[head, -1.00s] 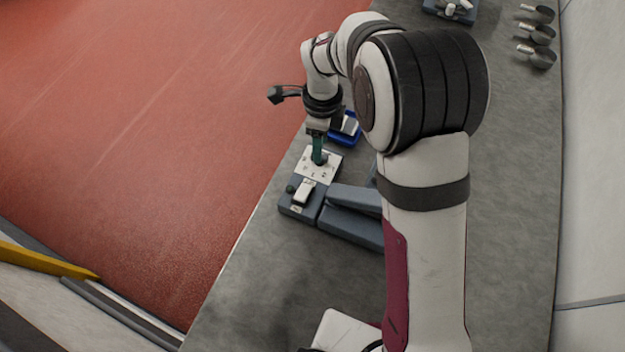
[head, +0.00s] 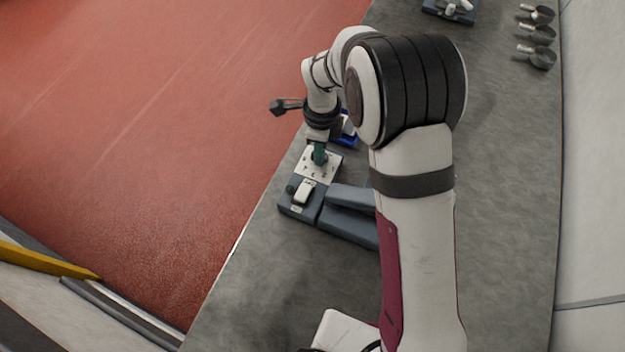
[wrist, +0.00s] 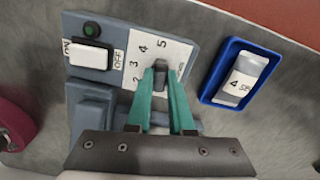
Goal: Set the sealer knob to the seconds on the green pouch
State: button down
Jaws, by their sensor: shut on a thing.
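The sealer (head: 340,215) is a blue-grey unit on the bench with a white dial plate (wrist: 172,50). In the wrist view the numbers 2, 3, 4 and 5 show around the knob. My gripper (wrist: 160,80), with teal fingers, is shut on the dark sealer knob (wrist: 160,68). The knob's pointer direction is not clear, as the fingers hide part of it. A pouch (wrist: 241,82) with a white label reading 4 and smaller, unclear letters lies in a blue tray (wrist: 208,97). It looks grey-white in this view.
A white rocker switch (wrist: 85,52) marked ON and OFF sits beside the dial, below a green lamp (wrist: 91,29). Several metal scoops (head: 537,34) lie at the bench's far right. The bench (head: 270,290) is clear in front of the sealer.

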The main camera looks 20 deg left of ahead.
jog(key=n, duration=0.6)
jog(key=shift+n, duration=0.3)
jog(key=n, duration=0.5)
jog(key=shift+n, duration=0.3)
jog(key=n, duration=1.2)
jog(key=c, duration=0.6)
grip_release()
jog(key=shift+c, duration=0.2)
jog(key=shift+r, duration=2.55)
